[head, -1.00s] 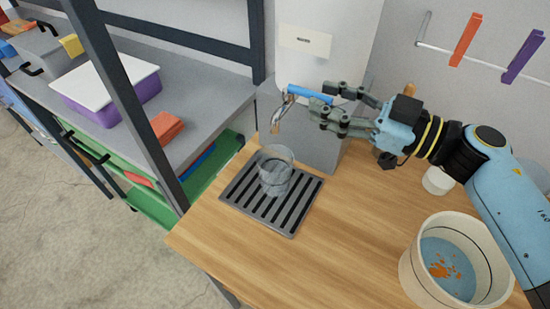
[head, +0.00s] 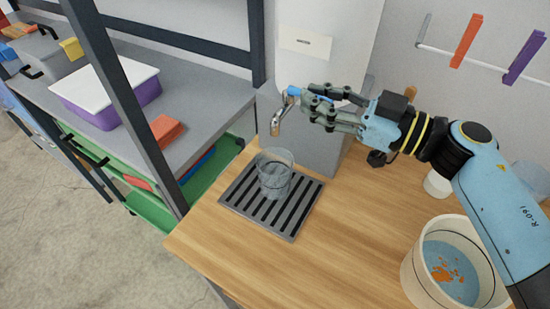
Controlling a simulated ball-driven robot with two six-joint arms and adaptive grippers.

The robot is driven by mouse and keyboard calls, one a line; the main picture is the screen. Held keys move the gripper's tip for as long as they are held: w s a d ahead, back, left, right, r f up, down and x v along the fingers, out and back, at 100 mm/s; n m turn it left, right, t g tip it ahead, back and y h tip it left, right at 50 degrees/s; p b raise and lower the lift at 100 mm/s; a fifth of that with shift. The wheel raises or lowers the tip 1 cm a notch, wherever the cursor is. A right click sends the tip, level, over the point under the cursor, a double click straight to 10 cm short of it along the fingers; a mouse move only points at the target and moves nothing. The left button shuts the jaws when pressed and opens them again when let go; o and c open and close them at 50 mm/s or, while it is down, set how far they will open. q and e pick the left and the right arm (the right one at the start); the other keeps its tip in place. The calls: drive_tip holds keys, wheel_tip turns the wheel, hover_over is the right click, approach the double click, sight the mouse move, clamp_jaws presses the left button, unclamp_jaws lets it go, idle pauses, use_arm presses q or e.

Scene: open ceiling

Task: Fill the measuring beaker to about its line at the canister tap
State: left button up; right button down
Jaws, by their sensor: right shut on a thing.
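The clear measuring beaker (head: 275,179) stands upright on the slotted drip tray (head: 233,201), below the metal tap spout (head: 279,119). Its line and any water level are too faint to tell. I cannot make out a stream between spout and beaker. The tap is on the front of the white canister (head: 313,65). My left gripper is not in view.
A white bucket (head: 410,268) with blue inside and orange bits stands at the table's right front. A small white container (head: 437,184) is behind it. A dark shelf post (head: 125,95) rises at left. The wooden table (head: 335,245) is clear in front of the tray.

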idle(0.3)
drive_tip(key=shift+s+r+t+p, duration=0.15)
drive_tip(key=shift+t+p, duration=0.15)
drive_tip(key=shift+p, duration=0.2)
drive_tip(key=shift+s+a+f+m+t+h+p, duration=0.1)
drive_tip(key=shift+s+a+m+t+h+p, duration=0.05)
drive_tip(key=shift+m+t+h+p, duration=0.4)
drive_tip(key=shift+s+a+f+m+t+h+p, duration=0.1)
drive_tip(key=shift+a+m+t+h+p, duration=0.05)
drive_tip(key=shift+m+t+h+p, duration=0.4)
drive_tip(key=shift+d+n+g+y+p, duration=0.1)
drive_tip(key=shift+n+g+y+p, duration=0.2)
drive_tip(key=shift+g+p, duration=0.15)
drive_tip(key=shift+f, duration=0.15)
idle(5.5)
